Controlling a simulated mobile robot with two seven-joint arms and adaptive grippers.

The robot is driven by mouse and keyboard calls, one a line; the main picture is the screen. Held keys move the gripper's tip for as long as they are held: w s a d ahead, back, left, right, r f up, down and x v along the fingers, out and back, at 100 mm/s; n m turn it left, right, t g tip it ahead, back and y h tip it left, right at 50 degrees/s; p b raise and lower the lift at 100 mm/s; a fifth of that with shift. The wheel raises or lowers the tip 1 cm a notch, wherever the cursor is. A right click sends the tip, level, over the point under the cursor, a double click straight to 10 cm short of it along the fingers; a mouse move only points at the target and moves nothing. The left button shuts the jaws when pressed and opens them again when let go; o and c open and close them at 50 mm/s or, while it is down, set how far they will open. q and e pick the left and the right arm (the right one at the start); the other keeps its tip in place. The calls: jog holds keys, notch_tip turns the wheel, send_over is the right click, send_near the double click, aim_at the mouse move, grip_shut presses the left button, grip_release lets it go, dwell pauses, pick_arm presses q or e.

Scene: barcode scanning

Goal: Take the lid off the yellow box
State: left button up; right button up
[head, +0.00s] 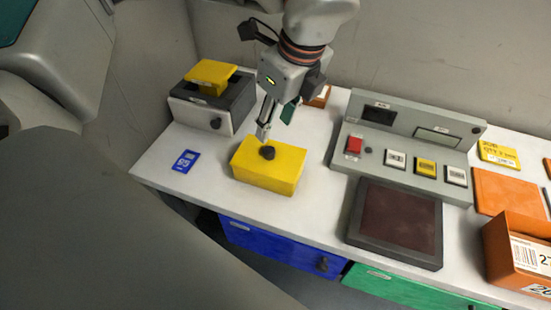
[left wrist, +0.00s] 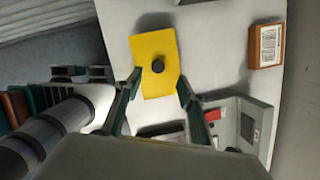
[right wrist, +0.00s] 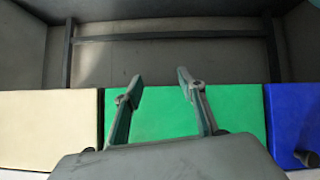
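The yellow box (head: 268,176) stands on the white table in the head view. A dark round knob (head: 267,153) sits on its flat yellow top. My left gripper (head: 272,122) is over the far side of the box, pointing down. In the left wrist view my left gripper (left wrist: 160,85) is open, its fingers apart on either side of the yellow top (left wrist: 153,48) and knob (left wrist: 157,67), with nothing held. My right gripper (right wrist: 158,82) is open and empty in the right wrist view, in front of the drawers.
A grey console (head: 410,150) with a red button and a dark pad (head: 396,222) stands to the right. An orange bin (head: 512,250) is farther right. A dark holder with a yellow top (head: 210,75) stands at back left. A blue tag (head: 185,161) lies left of the box.

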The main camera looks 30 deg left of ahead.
aim_at(269, 150)
pick_arm(q)
jog(key=shift+s+d+b+x, duration=0.1)
jog(key=shift+d+b+x, duration=0.05)
jog(key=shift+x, duration=1.3)
jog(key=shift+s+d+b+x, duration=0.1)
jog(key=shift+b+x, duration=0.05)
jog(key=shift+x, duration=1.3)
jog(key=shift+d+b+x, duration=0.15)
jog(key=shift+x, duration=1.3)
grip_shut()
